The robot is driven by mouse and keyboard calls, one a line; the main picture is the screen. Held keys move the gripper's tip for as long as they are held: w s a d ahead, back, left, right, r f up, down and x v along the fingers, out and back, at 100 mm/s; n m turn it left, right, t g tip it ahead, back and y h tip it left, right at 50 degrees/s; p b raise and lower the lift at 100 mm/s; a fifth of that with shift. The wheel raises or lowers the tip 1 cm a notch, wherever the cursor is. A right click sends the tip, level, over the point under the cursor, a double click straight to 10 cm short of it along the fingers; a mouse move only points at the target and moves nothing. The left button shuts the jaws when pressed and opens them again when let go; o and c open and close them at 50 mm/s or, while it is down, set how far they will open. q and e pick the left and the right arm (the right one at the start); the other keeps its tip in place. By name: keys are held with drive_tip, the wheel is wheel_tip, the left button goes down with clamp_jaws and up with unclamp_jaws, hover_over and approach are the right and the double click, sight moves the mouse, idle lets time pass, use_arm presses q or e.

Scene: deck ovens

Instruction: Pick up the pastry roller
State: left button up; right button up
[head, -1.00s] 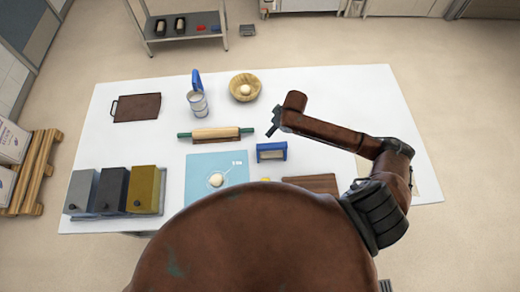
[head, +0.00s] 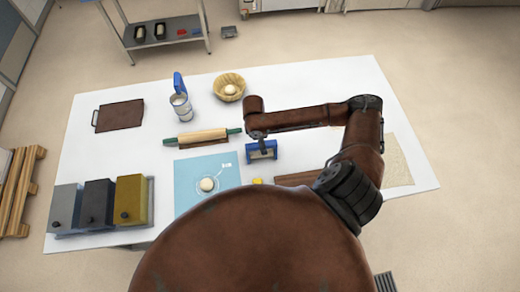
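A small blue-framed tool with a pale lower part, which looks like the pastry roller (head: 261,152), lies on the white table right of the blue mat. My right gripper (head: 257,137) points down at its upper edge. The arm's end partly hides the space there, and I cannot tell whether the fingers touch it or are open. A wooden rolling pin (head: 203,136) with green handles lies just left of my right gripper. My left gripper is not in view.
A blue mat (head: 190,195) with a dough ball (head: 207,184) lies left of the tool. The back right is clear.

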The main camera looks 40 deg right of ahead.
drive_tip(key=f, duration=0.3)
drive_tip(key=f+p, duration=0.1)
drive_tip(key=shift+s+a+f, duration=0.15)
drive_tip(key=shift+s+f, duration=0.1)
drive_tip(key=shift+s, duration=0.05)
drive_tip(key=shift+f, duration=0.55)
drive_tip(key=shift+c, duration=0.5)
drive_tip(key=shift+r, duration=0.1)
drive_tip(key=c, duration=1.2)
